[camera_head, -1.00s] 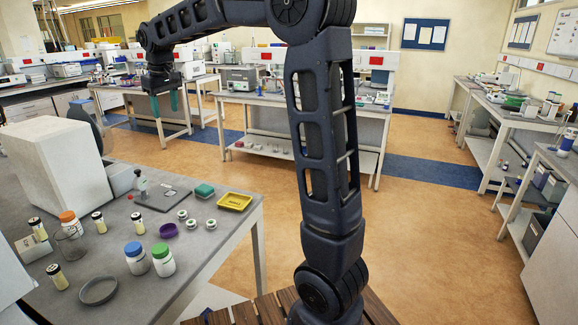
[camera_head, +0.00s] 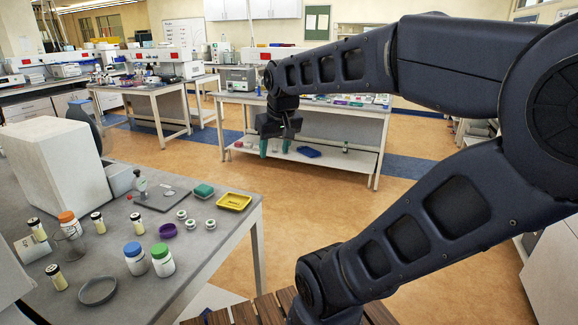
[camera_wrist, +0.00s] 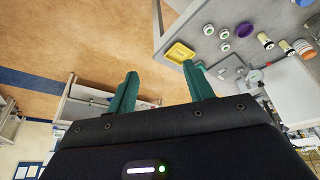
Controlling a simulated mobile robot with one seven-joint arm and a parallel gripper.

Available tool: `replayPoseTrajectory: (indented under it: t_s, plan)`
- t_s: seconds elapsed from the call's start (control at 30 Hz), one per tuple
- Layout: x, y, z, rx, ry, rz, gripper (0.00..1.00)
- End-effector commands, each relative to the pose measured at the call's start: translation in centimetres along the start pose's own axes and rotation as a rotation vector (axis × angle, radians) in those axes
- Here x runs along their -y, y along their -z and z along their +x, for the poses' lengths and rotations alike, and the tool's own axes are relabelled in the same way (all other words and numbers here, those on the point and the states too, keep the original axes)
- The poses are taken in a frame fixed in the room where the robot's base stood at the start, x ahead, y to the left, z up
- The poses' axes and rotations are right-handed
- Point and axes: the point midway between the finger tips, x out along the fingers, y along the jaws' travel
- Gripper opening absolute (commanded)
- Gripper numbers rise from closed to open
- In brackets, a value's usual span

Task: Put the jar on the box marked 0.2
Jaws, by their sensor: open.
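Several jars stand on the grey bench at the left. One white jar has a blue lid (camera_head: 135,260), one a green lid (camera_head: 163,262). A jar with an orange lid (camera_head: 70,227) stands farther back behind a clear beaker. I cannot tell which jar is meant. A small white block with a dark mark (camera_head: 30,248) stands at the bench's left; its marking is unreadable, and I see no legible 0.2. My gripper (camera_head: 275,148) is open and empty, beyond the bench and to its right, pointing down over the floor. Its teal fingers also show apart in the wrist view (camera_wrist: 160,74).
Another lab bench stands behind my gripper. The floor between is open.

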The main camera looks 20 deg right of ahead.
Motion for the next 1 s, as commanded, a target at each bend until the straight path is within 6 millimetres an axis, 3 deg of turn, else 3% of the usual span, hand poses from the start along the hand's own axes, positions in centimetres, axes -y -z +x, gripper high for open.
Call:
replayPoseTrajectory:
  t_s: [0.1,0.3,1.0]
  plan:
    - [-1.0,-3.3,0.9,-0.015,-0.011,0.05,0.52]
    - [-1.6,-5.9,1.8,-0.027,-0.018,0.091,0.52]
    - [-1.6,-6.0,1.9,-0.028,-0.018,0.093,0.52]
